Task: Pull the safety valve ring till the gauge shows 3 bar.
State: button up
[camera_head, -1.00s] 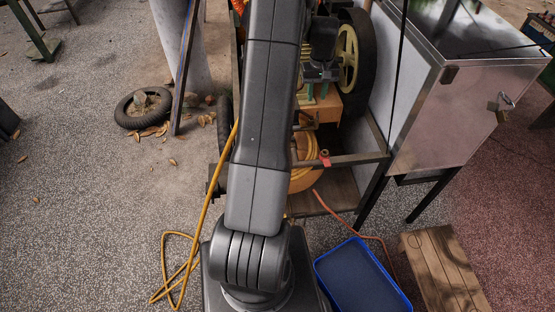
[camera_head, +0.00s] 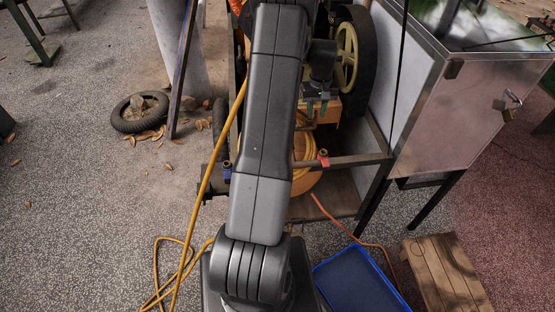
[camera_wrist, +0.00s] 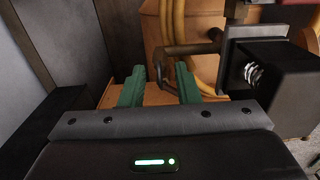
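My gripper (camera_wrist: 160,78) has two green fingers, apart with nothing seen between them. In the head view my gripper (camera_head: 317,104) is small, beyond my arm, over the cart. I cannot tell whether that part is the safety valve ring. The compressor's wheel (camera_head: 347,56) is pale yellow. An orange rounded body (camera_head: 305,180) sits low in the cart. No gauge face or reading can be made out; my arm hides part of the cart.
A metal cabinet (camera_head: 465,115) with a padlock stands right of the cart. A blue tray (camera_head: 357,280) and a wooden pallet (camera_head: 447,275) lie in front. A yellow hose (camera_head: 190,240) loops on the ground at left. A black box (camera_wrist: 283,80) is close right of the fingers.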

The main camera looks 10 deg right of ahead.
grip_shut()
